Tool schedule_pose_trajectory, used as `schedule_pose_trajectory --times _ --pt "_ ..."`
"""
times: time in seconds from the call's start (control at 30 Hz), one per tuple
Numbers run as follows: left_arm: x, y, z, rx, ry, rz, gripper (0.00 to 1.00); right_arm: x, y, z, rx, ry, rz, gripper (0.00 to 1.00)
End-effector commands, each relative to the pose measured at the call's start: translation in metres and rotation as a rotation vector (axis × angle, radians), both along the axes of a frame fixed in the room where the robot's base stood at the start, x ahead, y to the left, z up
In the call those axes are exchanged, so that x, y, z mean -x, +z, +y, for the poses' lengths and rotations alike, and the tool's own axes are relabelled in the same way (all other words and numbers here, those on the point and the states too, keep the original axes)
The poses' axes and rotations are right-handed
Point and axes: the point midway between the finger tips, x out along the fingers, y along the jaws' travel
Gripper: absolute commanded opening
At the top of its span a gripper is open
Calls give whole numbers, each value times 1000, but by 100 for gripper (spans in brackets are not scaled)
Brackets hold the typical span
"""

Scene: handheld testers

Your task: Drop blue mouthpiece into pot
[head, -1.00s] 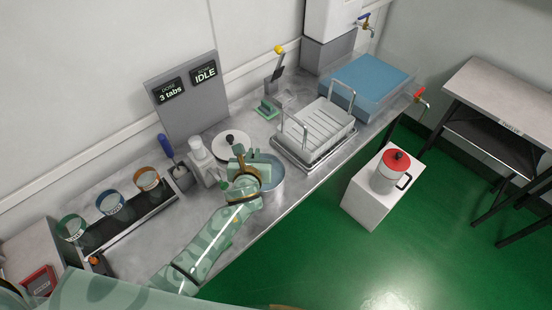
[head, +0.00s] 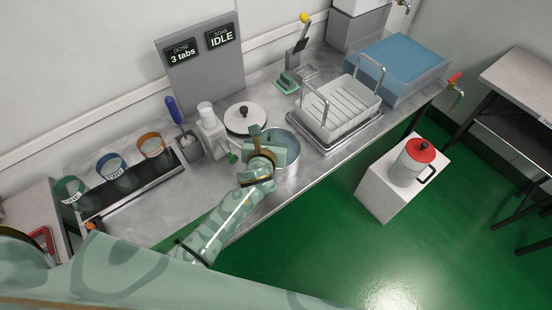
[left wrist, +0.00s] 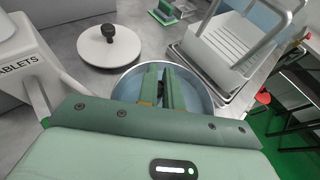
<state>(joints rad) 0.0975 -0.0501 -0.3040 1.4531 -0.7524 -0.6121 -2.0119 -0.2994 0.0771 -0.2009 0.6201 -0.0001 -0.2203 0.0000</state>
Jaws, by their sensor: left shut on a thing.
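The pot (head: 291,164) is a round metal vessel with a bluish inside, standing open on the steel counter. In the left wrist view the pot (left wrist: 124,93) lies under my fingers. My left gripper (head: 257,134) is over the pot's left part in the head view. Its two green fingers also show in the left wrist view (left wrist: 161,82), close together above the pot opening. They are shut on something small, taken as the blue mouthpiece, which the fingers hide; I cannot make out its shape. My right gripper is not in view.
A round lid (head: 238,121) with a black knob lies behind the pot. A white tablets dispenser (head: 210,125) stands left of it. Right of the pot is a white rack (head: 345,108) with tall handles. Colour-banded cups (head: 111,165) stand at the left. A display panel (head: 203,75) reads IDLE.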

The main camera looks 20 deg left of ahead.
Motion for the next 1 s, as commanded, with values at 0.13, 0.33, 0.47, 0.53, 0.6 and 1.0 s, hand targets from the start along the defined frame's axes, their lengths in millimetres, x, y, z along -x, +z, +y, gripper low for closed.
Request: schedule_pose_trajectory --times 0.13,0.33,0.47,0.53,0.6,1.0 --pt "0 1 0 1 0 -1 24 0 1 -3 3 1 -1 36" --pt "0 1 0 1 0 0 33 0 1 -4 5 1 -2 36" --pt "1 1 0 0 0 0 33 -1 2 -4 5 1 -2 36" --pt "5 4 -1 1 0 0 33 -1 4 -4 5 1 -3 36" --pt "14 8 -1 1 0 0 33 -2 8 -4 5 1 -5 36" --pt "109 48 -13 1 -1 1 33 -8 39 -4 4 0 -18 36"
